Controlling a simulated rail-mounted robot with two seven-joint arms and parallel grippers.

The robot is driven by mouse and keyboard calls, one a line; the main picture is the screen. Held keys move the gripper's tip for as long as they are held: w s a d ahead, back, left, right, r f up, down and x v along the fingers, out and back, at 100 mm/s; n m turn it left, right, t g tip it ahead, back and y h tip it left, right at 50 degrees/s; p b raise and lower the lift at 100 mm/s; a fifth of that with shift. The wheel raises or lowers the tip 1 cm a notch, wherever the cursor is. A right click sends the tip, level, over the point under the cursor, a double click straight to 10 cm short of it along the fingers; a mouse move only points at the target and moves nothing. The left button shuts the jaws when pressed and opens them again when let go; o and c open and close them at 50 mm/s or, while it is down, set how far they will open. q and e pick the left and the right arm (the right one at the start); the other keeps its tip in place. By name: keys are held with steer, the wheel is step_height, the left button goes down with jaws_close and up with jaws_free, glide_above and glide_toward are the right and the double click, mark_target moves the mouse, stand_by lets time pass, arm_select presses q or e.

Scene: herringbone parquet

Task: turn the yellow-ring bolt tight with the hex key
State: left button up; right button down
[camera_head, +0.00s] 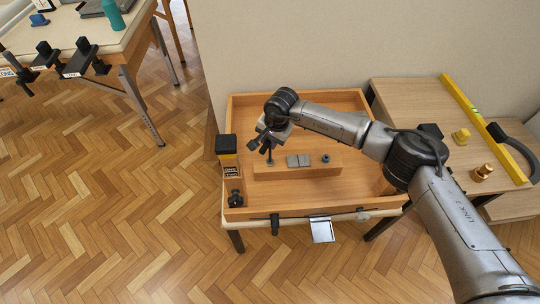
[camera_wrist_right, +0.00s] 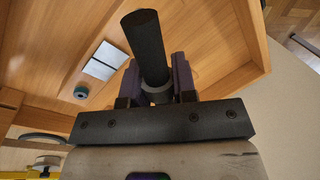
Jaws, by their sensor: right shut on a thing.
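My right gripper (camera_head: 268,143) is above the left part of a wooden block (camera_head: 295,173) inside the wooden tray. It is shut on a dark hex key (camera_head: 269,155), whose shaft points down to the left end of the block. In the right wrist view the thick black handle of the hex key (camera_wrist_right: 146,40) stands between the fingers (camera_wrist_right: 156,92). I cannot make out the yellow ring of the bolt; the spot under the key is too small and partly covered. A bolt with a dark teal ring (camera_head: 325,158) is at the block's right. My left gripper is out of view.
The tray wall (camera_head: 300,212) surrounds the block. A right-hand table (camera_head: 410,97) carries a yellow level (camera_head: 480,125) and brass-coloured pieces (camera_head: 482,172).

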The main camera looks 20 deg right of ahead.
steer(key=c, duration=1.4)
jaws_free()
steer(key=shift+s+d+f+m, duration=0.1)
steer(key=shift+f+m, duration=0.1)
steer(key=shift+m, duration=0.2)
steer(key=c, duration=0.5)
jaws_close()
steer(key=shift+r, duration=0.1)
